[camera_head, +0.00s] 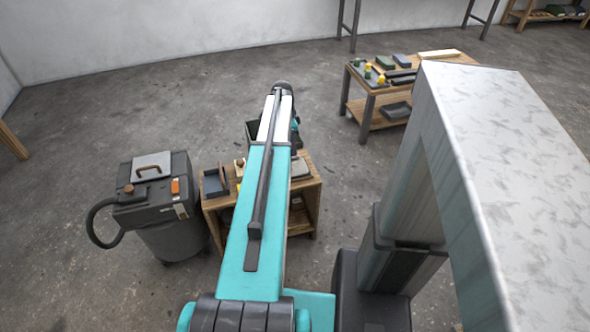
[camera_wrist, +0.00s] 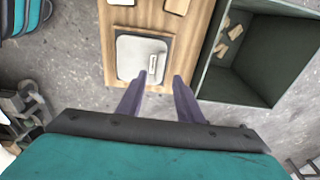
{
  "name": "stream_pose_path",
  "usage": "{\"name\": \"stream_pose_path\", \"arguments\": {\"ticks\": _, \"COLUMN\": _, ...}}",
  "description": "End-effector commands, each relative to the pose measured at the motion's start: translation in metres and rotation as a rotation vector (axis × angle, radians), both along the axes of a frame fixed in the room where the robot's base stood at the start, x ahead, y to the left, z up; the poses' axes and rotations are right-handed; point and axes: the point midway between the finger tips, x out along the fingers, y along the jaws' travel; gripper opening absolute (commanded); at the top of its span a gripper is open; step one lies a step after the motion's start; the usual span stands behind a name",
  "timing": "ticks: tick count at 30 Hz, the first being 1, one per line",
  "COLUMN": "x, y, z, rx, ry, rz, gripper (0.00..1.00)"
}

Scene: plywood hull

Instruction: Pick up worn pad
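My gripper (camera_wrist: 162,78) is open and empty in the wrist view, its two purple-grey fingers apart above the edge of a wooden bench top (camera_wrist: 178,45). Just ahead and left of the fingertips is a pale grey, rounded square piece in a dark-rimmed tray (camera_wrist: 130,72), with a small light strip (camera_wrist: 153,60) on it. I cannot tell for sure which thing is the worn pad. In the head view my arm hides the gripper and part of the wooden cart (camera_head: 308,190).
A dark open bin (camera_wrist: 238,88) beside the bench holds several small tan pieces (camera_wrist: 228,42). Two more pale items lie farther up the bench. A grey vacuum (camera_head: 170,235) with a hose stands left of the cart. Another workbench (camera_head: 350,92) is at the back right.

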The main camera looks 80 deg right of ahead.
Motion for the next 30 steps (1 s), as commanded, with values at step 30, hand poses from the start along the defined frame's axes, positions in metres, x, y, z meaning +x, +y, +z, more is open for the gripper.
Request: {"name": "stream_pose_path", "arguments": {"ticks": 30, "x": -0.005, "y": 0.0, "z": -0.049, "rx": 0.0, "ry": 0.0, "rz": -0.001, "gripper": 0.33}}
